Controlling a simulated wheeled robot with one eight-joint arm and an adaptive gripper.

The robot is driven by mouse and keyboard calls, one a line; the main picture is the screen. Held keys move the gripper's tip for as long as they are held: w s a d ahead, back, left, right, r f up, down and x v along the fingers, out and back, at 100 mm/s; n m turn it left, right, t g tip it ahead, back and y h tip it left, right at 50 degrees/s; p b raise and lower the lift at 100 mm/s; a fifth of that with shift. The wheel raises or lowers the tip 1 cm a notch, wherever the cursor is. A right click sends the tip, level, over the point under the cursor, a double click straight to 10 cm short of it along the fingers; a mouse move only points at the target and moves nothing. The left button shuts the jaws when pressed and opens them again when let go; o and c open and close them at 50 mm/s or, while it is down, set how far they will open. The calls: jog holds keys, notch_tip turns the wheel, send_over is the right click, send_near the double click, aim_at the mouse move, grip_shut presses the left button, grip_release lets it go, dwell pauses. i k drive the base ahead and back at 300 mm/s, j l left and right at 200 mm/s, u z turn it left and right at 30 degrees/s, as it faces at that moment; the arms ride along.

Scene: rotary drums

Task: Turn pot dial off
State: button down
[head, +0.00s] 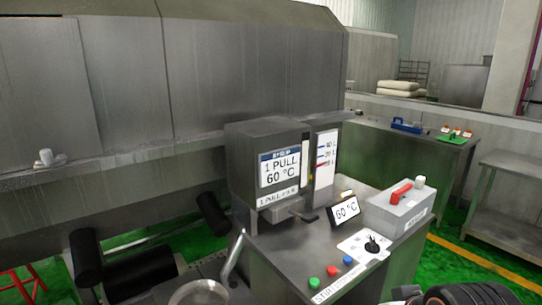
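A black dial (372,245) sits on a white marked plate (352,249) on the metal counter, right of centre. The dial's markings are too small to read, so its setting cannot be told. Dark, rounded parts at the bottom right edge look like my gripper (455,293), cut off by the frame. They are below and to the right of the dial, apart from it. The fingertips cannot be made out. Nothing is seen touching the dial.
Green, red and blue buttons (333,270) line the counter's front left. A labelled metal unit (267,165) rises at the back left. A metal pot rim (198,293) shows below.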

aim_at(371, 246)
jog(key=i+l+u, duration=0.3)
jog(key=i, duration=0.2)
jog(key=i+l+u, duration=0.25)
jog(key=i+l, duration=0.2)
